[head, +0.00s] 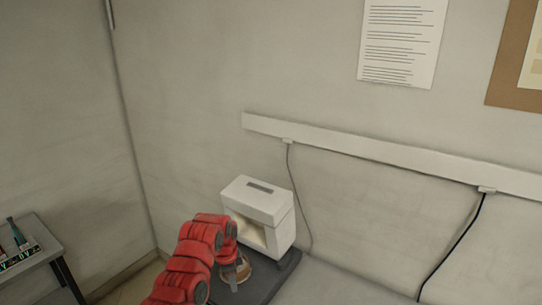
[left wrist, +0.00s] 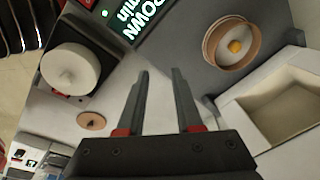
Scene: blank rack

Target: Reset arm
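My left arm (head: 198,255) is red and comes up from the bottom of the head view, bent in front of a white box-shaped device. In the left wrist view my left gripper (left wrist: 160,74) has its two grey fingers apart with nothing between them. Its fingertips point toward a dark grey surface. A copper-coloured round dish (left wrist: 211,43) with a small yellow-orange thing in it lies ahead to the right of the fingers, apart from them. In the head view the fingers are mostly hidden by the arm. My right gripper is not in view.
The white device (head: 262,201) has an open front recess and stands near the wall; its recess (left wrist: 285,112) shows right of the fingers. A round white part (left wrist: 70,68) and a small brown disc (left wrist: 91,121) are on the left. A side table (head: 38,242) stands far left.

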